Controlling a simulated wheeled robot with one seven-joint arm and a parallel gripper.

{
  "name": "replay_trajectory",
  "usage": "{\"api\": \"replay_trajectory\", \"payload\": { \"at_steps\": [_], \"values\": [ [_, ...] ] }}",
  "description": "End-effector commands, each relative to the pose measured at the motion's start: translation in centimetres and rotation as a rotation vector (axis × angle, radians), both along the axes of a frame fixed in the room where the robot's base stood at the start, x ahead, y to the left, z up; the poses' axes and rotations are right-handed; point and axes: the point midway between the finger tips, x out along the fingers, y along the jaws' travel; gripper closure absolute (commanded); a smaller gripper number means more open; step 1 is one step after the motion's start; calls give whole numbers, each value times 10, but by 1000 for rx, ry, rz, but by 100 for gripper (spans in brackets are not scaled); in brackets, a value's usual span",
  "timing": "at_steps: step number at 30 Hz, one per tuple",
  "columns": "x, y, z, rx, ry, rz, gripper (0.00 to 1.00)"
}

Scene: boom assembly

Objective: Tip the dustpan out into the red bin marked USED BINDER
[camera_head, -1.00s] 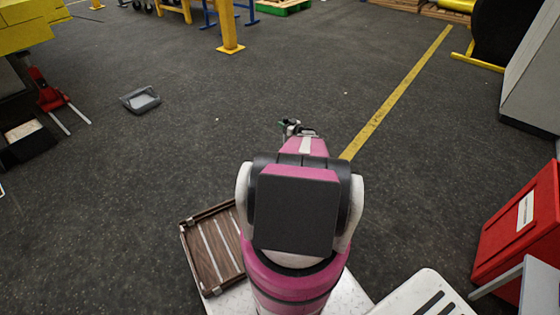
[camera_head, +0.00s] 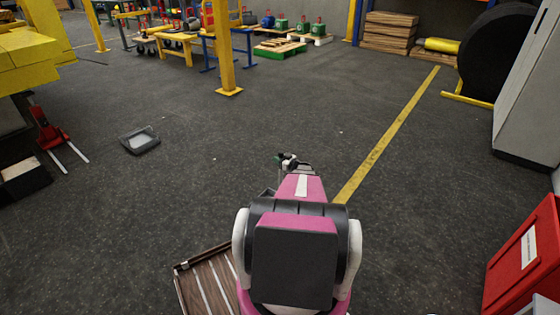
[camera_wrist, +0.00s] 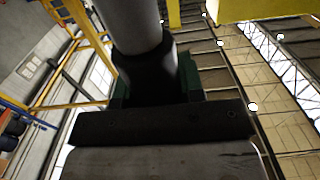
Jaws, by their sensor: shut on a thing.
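The red bin (camera_head: 520,265) stands at the right edge, partly cut off. It has a white label (camera_head: 529,248), too small to read. A shallow grey tray-like pan (camera_head: 140,139) lies on the floor at left, apart from my gripper. My gripper (camera_head: 287,160) is beyond my pink arm, in the middle of the head view and far from the bin. In the wrist view it is shut on a grey round shaft with a black collar (camera_wrist: 140,30). I cannot tell whether this is the dustpan's handle; any pan or contents are hidden.
A brown slatted tray (camera_head: 207,285) is close at my front left. A red pallet jack (camera_head: 50,138) stands at left, a yellow post (camera_head: 226,50) farther back, and a grey cabinet (camera_head: 530,95) at right. The middle floor is clear, crossed by a yellow line (camera_head: 390,140).

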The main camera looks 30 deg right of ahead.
Motion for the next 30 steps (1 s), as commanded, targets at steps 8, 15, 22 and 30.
{"api": "replay_trajectory", "payload": {
  "at_steps": [8, 15, 22, 30],
  "values": [
    [-19, 46, 32, 4, -3, 2, 100],
    [-31, 82, 55, 4, -3, 1, 100],
    [-35, 95, 76, 4, -4, 1, 100],
    [-35, 95, 105, 4, -4, 0, 100]
  ]
}}
